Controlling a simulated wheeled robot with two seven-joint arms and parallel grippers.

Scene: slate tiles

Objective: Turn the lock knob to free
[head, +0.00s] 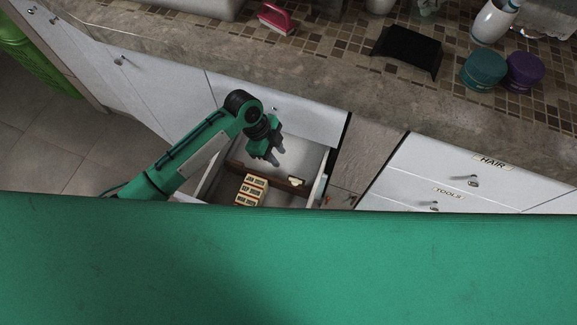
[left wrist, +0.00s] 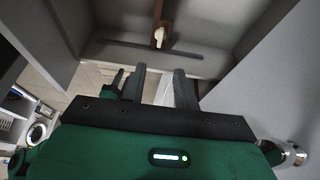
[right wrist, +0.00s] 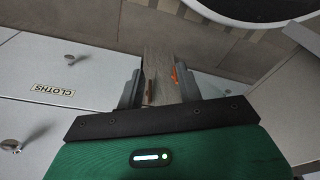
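A cream winged knob (head: 295,181), which looks like the lock knob, sits on a brown divider (head: 240,166) inside an open drawer. It also shows in the left wrist view (left wrist: 160,38), beyond my fingertips. My left gripper (head: 275,156) is over the drawer, fingers apart and empty, not touching the knob. It also shows in the left wrist view (left wrist: 159,75). My right gripper (right wrist: 160,76) is open with nothing held, facing a wooden panel that bears a small orange piece (right wrist: 174,75). I cannot make it out in the head view.
Labelled boxes (head: 250,190) stand in the drawer beside the divider. Closed HAIR and TOOLS drawers (head: 450,180) are to the right. My green body hides the lower head view.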

